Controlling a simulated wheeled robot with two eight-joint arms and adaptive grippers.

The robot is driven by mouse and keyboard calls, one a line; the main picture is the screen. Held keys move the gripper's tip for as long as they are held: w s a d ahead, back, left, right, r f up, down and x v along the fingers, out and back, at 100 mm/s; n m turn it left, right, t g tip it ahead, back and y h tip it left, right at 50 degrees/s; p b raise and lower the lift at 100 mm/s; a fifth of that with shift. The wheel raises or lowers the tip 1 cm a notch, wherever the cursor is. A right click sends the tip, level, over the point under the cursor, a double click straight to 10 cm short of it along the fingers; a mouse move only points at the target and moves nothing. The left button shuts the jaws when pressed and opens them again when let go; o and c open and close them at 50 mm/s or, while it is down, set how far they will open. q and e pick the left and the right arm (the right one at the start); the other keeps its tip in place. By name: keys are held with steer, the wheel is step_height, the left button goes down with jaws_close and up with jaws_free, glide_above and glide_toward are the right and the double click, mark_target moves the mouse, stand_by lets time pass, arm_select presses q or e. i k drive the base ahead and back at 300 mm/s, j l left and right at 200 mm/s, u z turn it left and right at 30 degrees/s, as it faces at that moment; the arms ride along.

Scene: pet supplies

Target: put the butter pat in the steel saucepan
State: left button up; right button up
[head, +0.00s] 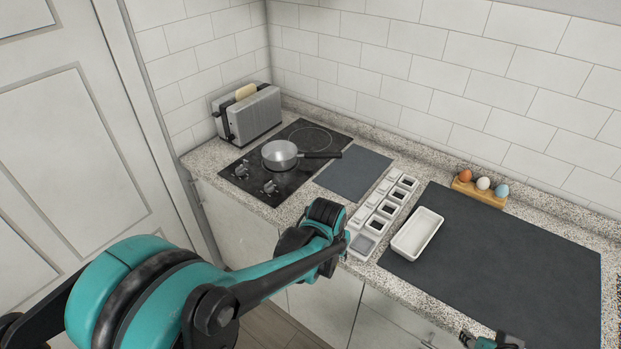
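The steel saucepan (279,154) sits on the black cooktop, its dark handle pointing right. I cannot make out a butter pat anywhere in the head view. My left arm reaches in from the lower left, and its end (325,222) is in front of the counter, left of the compartment tray and short of the saucepan. Its fingers are not clear, so I cannot tell if they are open or hold anything. A small part of my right arm's end (490,342) shows at the bottom edge, right of centre; its fingers are not clear either.
A toaster (252,114) with bread stands behind the cooktop (253,178). A white compartment tray (382,214) and a white rectangular dish (417,233) stand mid-counter. Eggs in a wooden holder (478,194) stand near the wall. The large dark mat (520,260) is mostly clear.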

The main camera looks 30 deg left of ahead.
mark_target(301, 156)
steer(key=i+j+z, duration=0.1)
steer(key=j, duration=1)
steer(key=j+z, duration=0.15)
steer(key=j, duration=0.95)
steer(key=i, duration=0.05)
